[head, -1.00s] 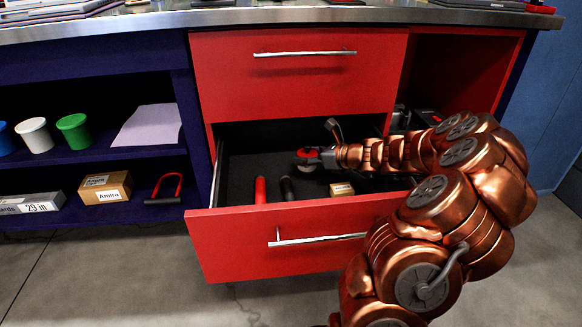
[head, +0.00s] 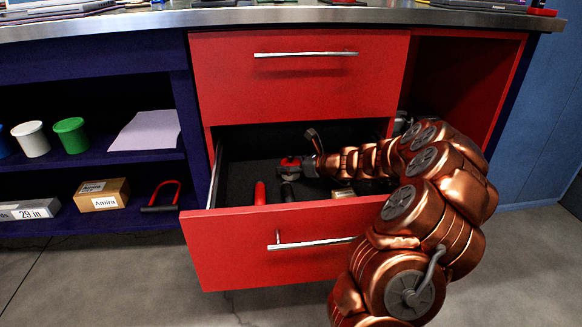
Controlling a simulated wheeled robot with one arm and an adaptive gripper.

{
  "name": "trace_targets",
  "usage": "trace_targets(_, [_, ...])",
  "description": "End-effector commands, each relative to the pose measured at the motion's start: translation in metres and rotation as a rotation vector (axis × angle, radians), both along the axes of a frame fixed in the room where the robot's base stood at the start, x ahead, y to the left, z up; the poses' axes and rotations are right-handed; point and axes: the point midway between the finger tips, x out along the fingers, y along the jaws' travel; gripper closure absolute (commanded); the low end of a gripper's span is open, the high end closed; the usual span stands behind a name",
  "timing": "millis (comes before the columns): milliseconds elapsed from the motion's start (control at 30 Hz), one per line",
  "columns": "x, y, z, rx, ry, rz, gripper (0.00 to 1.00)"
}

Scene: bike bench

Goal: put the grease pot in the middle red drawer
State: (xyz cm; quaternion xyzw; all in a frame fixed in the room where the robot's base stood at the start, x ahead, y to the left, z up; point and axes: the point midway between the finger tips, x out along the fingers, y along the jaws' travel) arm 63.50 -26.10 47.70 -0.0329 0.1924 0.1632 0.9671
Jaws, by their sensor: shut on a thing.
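The grease pot (head: 289,163), a small pot with a red top, is at the tip of my gripper (head: 302,165). My gripper is shut on it, inside the open red drawer (head: 235,250). The pot is over the dark drawer floor, toward the back. I cannot tell whether its base touches the floor. The drawer is pulled out below a shut red drawer (head: 300,85). My arm reaches in from the right and hides part of the drawer's right side.
In the drawer, a red-handled item (head: 260,193), a dark-handled item (head: 287,192) and a small tan box (head: 343,192) lie near the front wall. The left shelves hold cups, a labelled box (head: 102,195) and a red U-shaped lock (head: 162,196). The drawer's left floor is clear.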

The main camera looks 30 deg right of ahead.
Motion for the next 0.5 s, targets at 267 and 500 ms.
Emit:
trace_targets(267, [-0.0002,0.0000,-0.0014,0.001,0.000,0.000,0.22])
trace_targets(500, [-0.0002,0.0001,-0.0014,0.000,0.000,0.000,0.13])
